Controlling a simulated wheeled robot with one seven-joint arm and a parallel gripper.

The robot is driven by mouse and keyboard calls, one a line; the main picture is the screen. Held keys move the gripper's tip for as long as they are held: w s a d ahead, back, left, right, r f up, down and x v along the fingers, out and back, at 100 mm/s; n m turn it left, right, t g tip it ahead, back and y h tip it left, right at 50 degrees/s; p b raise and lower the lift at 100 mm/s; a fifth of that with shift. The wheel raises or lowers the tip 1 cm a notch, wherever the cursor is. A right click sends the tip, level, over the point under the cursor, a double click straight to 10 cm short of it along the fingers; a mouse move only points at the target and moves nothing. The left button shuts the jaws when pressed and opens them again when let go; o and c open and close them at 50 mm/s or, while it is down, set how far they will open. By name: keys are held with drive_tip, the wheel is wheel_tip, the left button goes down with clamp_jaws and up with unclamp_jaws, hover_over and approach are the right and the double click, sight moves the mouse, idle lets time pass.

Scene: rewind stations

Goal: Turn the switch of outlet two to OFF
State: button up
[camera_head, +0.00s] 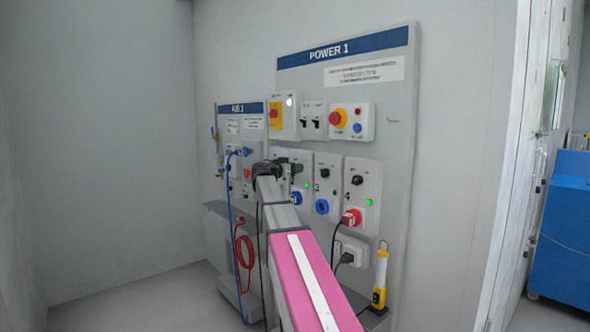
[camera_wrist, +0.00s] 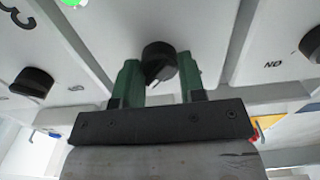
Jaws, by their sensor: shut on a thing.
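A row of white outlet boxes with black switches sits on the POWER 1 panel. A white mark shows at the knob's lower edge. The number on its box is not visible. The neighbouring box, marked 3, has its own black switch (camera_wrist: 33,82). My arm hides part of the panel in the head view.
Right of the gripper are two more outlet boxes with switches (camera_head: 325,173) and (camera_head: 357,180). A red plug (camera_head: 351,217) with a black cable is in the rightmost. A red emergency button (camera_head: 338,119) sits above.

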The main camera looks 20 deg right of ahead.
drive_tip(key=shift+w+a+f+n, duration=0.1)
drive_tip(key=shift+n, duration=4.35)
drive_tip(key=shift+w+f+n, duration=0.1)
drive_tip(key=shift+n, duration=4.35)
drive_tip(key=o, duration=0.9)
drive_tip(key=shift+a, duration=0.1)
